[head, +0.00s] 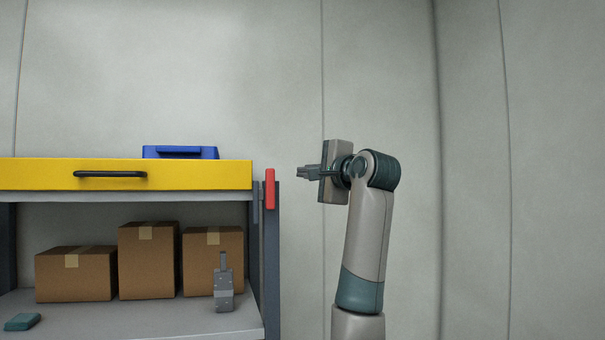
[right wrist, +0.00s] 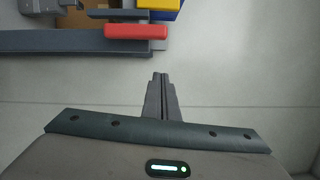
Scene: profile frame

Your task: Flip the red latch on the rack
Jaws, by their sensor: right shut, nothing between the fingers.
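The red latch (head: 270,189) is a short upright bar on the front right post of the rack (head: 272,270), beside the end of the yellow drawer. In the right wrist view the red latch (right wrist: 136,32) lies above and a little left of the fingertips. My right gripper (head: 299,172) is shut and empty, pointing left, to the right of the latch and slightly higher. A gap separates them. The right gripper (right wrist: 160,76) also shows in the right wrist view with its fingers together. My left gripper is not in view.
The yellow drawer (head: 200,174) with a black handle tops the rack, and a blue case (head: 180,152) lies on it. Cardboard boxes (head: 148,262), a grey tool (head: 223,285) and a teal item (head: 22,322) are on the shelf below.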

